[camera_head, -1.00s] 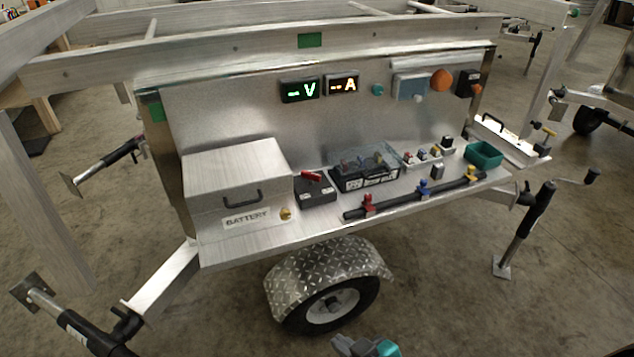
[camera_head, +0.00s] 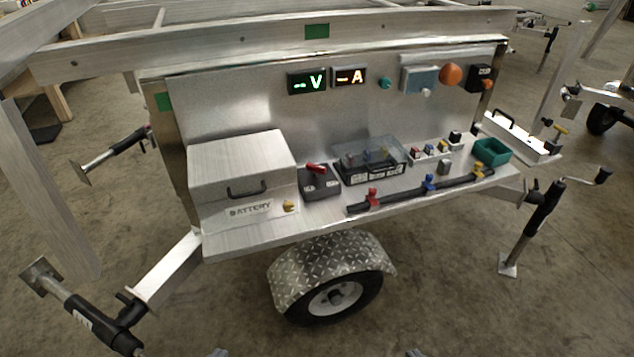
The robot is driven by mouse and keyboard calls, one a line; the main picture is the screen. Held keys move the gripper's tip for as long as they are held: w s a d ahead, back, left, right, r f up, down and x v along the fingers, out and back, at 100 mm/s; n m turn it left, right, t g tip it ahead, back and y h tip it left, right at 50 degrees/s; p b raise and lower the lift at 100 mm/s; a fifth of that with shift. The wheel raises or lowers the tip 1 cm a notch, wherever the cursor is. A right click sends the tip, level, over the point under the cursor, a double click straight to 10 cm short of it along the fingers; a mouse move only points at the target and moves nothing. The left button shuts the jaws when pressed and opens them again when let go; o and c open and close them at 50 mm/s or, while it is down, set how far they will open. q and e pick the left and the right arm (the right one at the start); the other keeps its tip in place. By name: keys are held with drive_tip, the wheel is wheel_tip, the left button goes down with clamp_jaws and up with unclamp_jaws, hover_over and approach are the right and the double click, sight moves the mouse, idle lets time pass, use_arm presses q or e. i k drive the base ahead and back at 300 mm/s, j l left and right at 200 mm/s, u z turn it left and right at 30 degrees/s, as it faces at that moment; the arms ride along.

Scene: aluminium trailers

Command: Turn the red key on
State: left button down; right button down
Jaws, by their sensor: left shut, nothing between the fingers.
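The red key (camera_head: 316,169) sits on top of a small black switch box (camera_head: 320,184) on the trailer shelf, just right of the battery box. Its handle lies at a slant across the box. Only a small grey tip of my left gripper (camera_head: 218,352) shows at the bottom edge, well below and left of the key, touching nothing in view. It is shut and empty. Another small grey tip, seemingly my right gripper (camera_head: 415,352), shows at the bottom edge further right. Its fingers are cut off by the frame.
The metal battery box (camera_head: 240,180) stands left of the key. A fuse box with a clear cover (camera_head: 372,160) and a black bar with coloured clamps (camera_head: 410,191) lie to the right. The fender and wheel (camera_head: 332,278) stick out below the shelf.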

sight(317, 169)
drive_tip(key=i+l+u, duration=0.1)
drive_tip(key=u, duration=0.9)
drive_tip(key=l+u, duration=0.65)
drive_tip(key=l, duration=0.2)
drive_tip(key=k, duration=0.05)
